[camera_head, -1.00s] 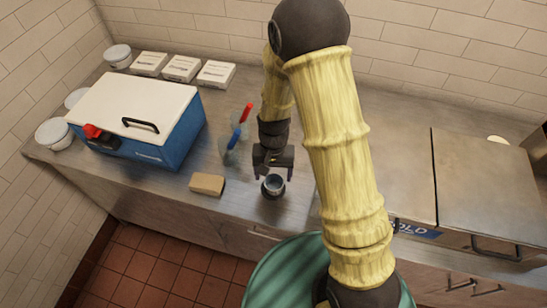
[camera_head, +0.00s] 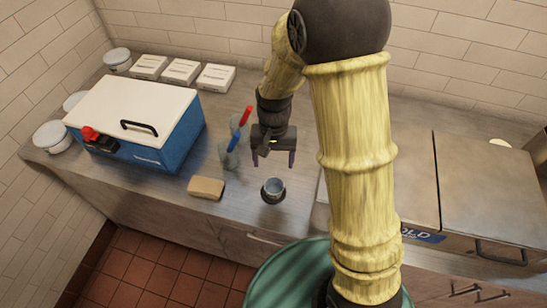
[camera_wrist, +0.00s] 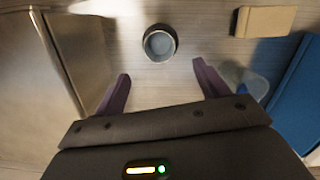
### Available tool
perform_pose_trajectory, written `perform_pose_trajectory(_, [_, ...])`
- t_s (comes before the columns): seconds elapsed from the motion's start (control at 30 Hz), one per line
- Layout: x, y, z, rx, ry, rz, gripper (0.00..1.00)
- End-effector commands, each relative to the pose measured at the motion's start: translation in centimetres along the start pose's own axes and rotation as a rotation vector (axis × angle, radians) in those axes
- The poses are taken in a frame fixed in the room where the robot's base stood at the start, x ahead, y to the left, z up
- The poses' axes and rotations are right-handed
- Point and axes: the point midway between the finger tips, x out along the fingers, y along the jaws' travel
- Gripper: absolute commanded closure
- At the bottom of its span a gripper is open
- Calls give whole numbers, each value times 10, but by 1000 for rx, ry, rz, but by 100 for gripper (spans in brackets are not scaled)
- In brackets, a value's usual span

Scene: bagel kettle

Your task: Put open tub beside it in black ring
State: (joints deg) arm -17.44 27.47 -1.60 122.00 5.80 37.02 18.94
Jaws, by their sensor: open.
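The open tub (camera_head: 274,186), small and grey-blue inside, stands upright in the black ring (camera_head: 273,198) near the front edge of the steel counter. In the wrist view the tub (camera_wrist: 159,44) sits with the dark ring (camera_wrist: 161,28) around it. My gripper (camera_head: 274,163) is open and empty, behind and above the tub, and apart from it. In the wrist view both fingers (camera_wrist: 160,88) are spread with nothing between them.
A tan block (camera_head: 206,187) lies left of the tub. Red and blue handled tools (camera_head: 237,136) stand behind it. A blue cooler (camera_head: 165,145) with a white lid is further left. White boxes (camera_head: 181,71) line the back. A steel lidded unit (camera_head: 490,190) is at right.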

Motion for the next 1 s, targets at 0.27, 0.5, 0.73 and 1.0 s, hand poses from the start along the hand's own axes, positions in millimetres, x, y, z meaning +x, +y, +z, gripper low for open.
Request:
perform_pose_trajectory(0.27, [-7, 10, 2, -5, 23, -8, 27])
perform_pose_trajectory(0.5, [-42, 66, 25, -54, 167, -32, 27])
perform_pose_trajectory(0.73, [-64, 116, 60, -117, 319, -18, 27])
perform_pose_trajectory(1.0, [-67, 125, 68, -138, 353, -7, 27])
